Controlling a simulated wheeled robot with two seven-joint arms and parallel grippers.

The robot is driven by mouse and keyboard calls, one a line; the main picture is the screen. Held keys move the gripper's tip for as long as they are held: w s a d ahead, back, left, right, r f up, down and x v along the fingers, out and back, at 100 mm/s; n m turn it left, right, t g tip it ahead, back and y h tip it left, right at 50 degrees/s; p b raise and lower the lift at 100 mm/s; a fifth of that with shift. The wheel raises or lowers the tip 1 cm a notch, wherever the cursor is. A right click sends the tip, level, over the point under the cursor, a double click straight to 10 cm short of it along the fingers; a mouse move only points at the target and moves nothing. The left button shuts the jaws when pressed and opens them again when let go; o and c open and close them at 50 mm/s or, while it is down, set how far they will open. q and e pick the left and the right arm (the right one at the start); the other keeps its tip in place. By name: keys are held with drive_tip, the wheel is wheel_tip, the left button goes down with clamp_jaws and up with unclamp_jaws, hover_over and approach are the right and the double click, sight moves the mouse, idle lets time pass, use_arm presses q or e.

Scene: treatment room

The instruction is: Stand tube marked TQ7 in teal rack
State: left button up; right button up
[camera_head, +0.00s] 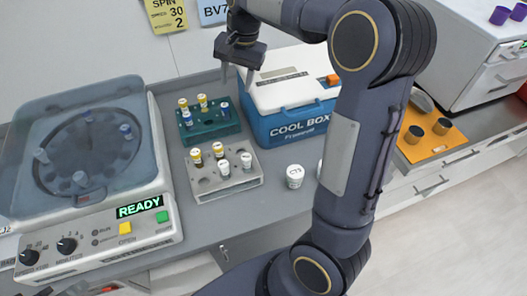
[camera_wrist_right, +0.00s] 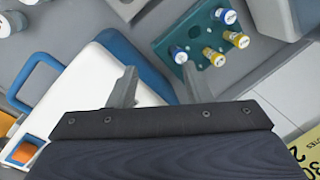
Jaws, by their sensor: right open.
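The teal rack (camera_head: 211,132) stands on the counter between the centrifuge and the cool box. It holds several tubes, two with yellow caps (camera_head: 202,101) and two with blue-topped caps (camera_head: 187,117). It also shows in the right wrist view (camera_wrist_right: 202,33). A grey rack (camera_head: 232,187) in front of it holds several tubes with yellow or white caps (camera_head: 224,167). I cannot read TQ7 on any tube. My right gripper (camera_head: 237,78) is open and empty, raised near the cool box and behind the teal rack; its fingers show in the right wrist view (camera_wrist_right: 158,75). My left gripper is not in view.
The blue-and-white cool box (camera_head: 290,125) stands right of the teal rack. A centrifuge (camera_head: 95,160) reading READY is at the left. A white-capped pot (camera_head: 295,176) stands on the counter. An orange mat (camera_head: 430,150) with dark cups lies at the right, partly behind my arm.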

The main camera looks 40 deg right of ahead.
drive_tip(key=s+a+r+n+t+y, duration=0.2)
drive_tip(key=s+n, duration=0.2)
drive_tip(key=s, duration=0.9)
drive_tip(key=s+a+f+n+t, duration=0.1)
drive_tip(key=s+a+f+n, duration=0.1)
drive_tip(key=s, duration=0.4)
drive_tip(key=s+a+f+n+t, duration=0.1)
drive_tip(key=s+a+f+n, duration=0.1)
drive_tip(key=s+a+f, duration=0.2)
drive_tip(key=s, duration=0.3)
drive_tip(key=shift+s, duration=0.2)
